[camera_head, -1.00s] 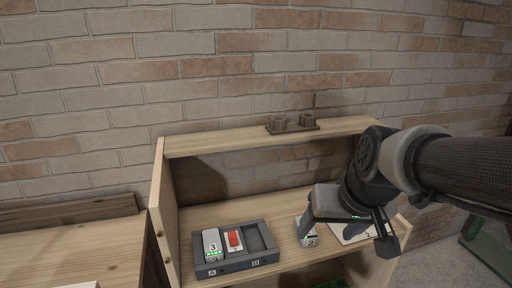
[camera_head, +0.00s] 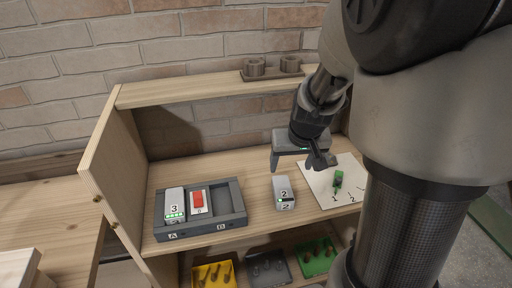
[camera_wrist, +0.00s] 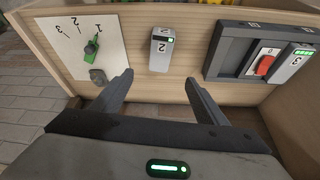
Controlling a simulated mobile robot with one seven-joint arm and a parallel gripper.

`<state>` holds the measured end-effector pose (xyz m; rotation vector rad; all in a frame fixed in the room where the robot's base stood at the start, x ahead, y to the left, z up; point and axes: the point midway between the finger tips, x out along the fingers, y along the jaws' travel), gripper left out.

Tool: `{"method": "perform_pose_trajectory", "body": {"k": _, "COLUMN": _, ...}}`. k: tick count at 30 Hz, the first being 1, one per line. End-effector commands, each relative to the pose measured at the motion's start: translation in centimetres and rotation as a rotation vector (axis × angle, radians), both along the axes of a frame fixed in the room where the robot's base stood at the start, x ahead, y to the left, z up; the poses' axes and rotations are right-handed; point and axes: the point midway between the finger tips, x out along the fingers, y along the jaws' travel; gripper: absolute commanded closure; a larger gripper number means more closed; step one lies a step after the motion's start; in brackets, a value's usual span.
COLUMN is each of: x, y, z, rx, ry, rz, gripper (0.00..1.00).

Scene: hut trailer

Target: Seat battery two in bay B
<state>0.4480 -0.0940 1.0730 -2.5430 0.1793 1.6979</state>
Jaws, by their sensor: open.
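Battery two (camera_head: 283,192) is a light grey block marked 2 with a green light. It stands on the shelf board, right of the dock, and shows in the wrist view (camera_wrist: 159,53). The dark grey dock (camera_head: 202,228) has bay A at left, holding battery three (camera_head: 175,204) with green lights, and bay B (camera_head: 231,198) at right, empty. A red switch (camera_head: 198,200) sits between the bays. My gripper (camera_head: 300,163) is open and empty, behind and above battery two. In the wrist view the fingertips (camera_wrist: 158,82) are apart, with battery two beyond them, untouched.
Right of battery two lies a white card (camera_head: 325,178) with numbers and a green pointer knob (camera_head: 338,181). Yellow, grey and green trays (camera_head: 317,257) sit below. An upper ledge (camera_head: 190,85) carries two brown cylinders on a plate (camera_head: 272,74). A side panel (camera_head: 120,175) closes the left.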

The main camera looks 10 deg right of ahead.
Motion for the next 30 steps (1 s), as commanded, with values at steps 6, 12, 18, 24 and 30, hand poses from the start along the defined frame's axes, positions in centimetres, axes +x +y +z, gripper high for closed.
{"method": "perform_pose_trajectory", "body": {"k": 6, "x": 1.6, "y": -0.3, "z": -4.9, "rx": 0.0, "ry": 0.005, "rz": -0.003, "gripper": 0.33}}
{"method": "perform_pose_trajectory", "body": {"k": 12, "x": 3.2, "y": -0.6, "z": -8.6, "rx": -0.001, "ry": 0.003, "rz": -0.003, "gripper": 0.33}}
{"method": "perform_pose_trajectory", "body": {"k": 18, "x": 4.0, "y": -0.6, "z": -10.2, "rx": -0.001, "ry": 0.001, "rz": 0.0, "gripper": 0.33}}
{"method": "perform_pose_trajectory", "body": {"k": 24, "x": 4.4, "y": -0.7, "z": -12.2, "rx": 0.001, "ry": 0.004, "rz": -0.002, "gripper": 0.33}}
{"method": "perform_pose_trajectory", "body": {"k": 30, "x": 5.3, "y": -0.8, "z": -14.8, "rx": 0.0, "ry": 0.001, "rz": -0.002, "gripper": 0.33}}
